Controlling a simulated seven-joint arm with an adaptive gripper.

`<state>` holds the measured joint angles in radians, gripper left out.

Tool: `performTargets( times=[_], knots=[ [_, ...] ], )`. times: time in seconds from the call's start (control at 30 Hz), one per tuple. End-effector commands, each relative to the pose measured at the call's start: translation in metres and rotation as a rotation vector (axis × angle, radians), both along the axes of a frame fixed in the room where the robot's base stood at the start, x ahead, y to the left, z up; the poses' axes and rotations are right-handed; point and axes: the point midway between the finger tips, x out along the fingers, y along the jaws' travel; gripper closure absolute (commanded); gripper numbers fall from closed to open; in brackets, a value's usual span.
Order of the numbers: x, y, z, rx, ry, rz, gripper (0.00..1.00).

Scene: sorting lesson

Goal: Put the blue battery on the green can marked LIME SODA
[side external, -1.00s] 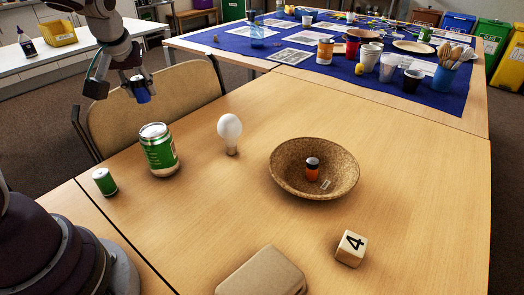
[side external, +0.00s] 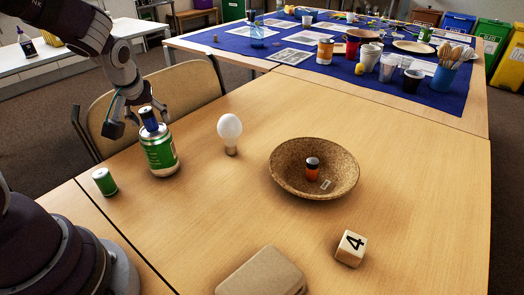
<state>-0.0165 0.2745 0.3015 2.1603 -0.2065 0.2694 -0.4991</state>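The green can (side external: 160,155), with white print too small to read, stands upright at the left of the table. The blue battery (side external: 149,120) is upright on the can's top and appears to touch it. My gripper (side external: 139,119) is around the battery's height, with its fingers spread to either side of it. A gap shows between the left finger and the battery, so the gripper looks open.
A small green battery (side external: 104,181) stands left of the can, and a white bulb (side external: 230,133) to its right. A cork-like bowl (side external: 340,187) holds an orange-black battery (side external: 312,169). A numbered block (side external: 351,248) and tan case (side external: 262,274) lie in front.

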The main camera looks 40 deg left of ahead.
Motion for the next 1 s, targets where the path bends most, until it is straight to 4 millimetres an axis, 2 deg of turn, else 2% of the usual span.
performTargets(
  times=[0.17, 0.33, 0.47, 0.7, 0.87, 0.93, 1.0],
  knots=[
    [0.0, 0.0, 0.0, 0.0, 0.0, 0.0, 0.47],
    [-0.002, -0.005, 0.014, 0.0, -0.004, -0.003, 0.47],
    [-0.01, -0.014, 0.035, -0.001, -0.01, -0.004, 0.47],
    [-0.029, -0.037, 0.086, -0.003, -0.01, -0.003, 0.47],
    [-0.037, -0.044, 0.104, 0.0, -0.003, -0.001, 0.47],
    [-0.041, -0.051, 0.107, -0.011, 0.001, -0.053, 0.47],
    [-0.051, -0.069, 0.106, -0.032, 0.007, -0.228, 0.47]
  ],
)
